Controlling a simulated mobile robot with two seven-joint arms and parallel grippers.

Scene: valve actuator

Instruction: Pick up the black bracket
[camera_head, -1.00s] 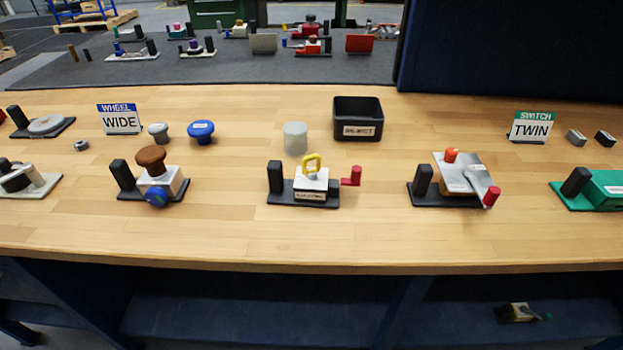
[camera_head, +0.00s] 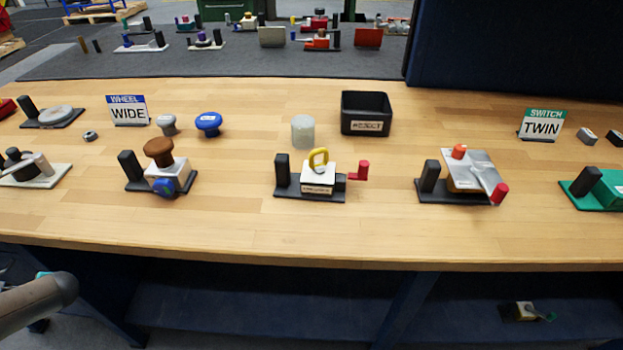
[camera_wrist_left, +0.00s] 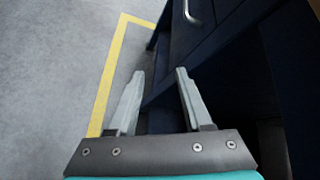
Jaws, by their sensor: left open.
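Several black bracket-like bases with an upright post stand on the bench, and I cannot tell which one is the task's black bracket. One base (camera_head: 282,168) carries a white block with a yellow ring and a red handle. Another (camera_head: 130,166) carries a brown knob and a blue knob. A third (camera_head: 429,176) carries a metal plate with red ends. One at the far left (camera_head: 27,108) carries a grey disc. My left gripper (camera_wrist_left: 159,74) is open and empty in the left wrist view, over the floor beside the bench's dark lower frame. My right gripper is not in view.
The wooden bench top (camera_head: 250,228) is clear along its front edge. A black reject bin (camera_head: 366,103), a pale cylinder (camera_head: 303,131), a WIDE sign (camera_head: 128,111) and a TWIN sign (camera_head: 543,126) stand farther back. A dark panel (camera_head: 510,45) rises at the back right.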

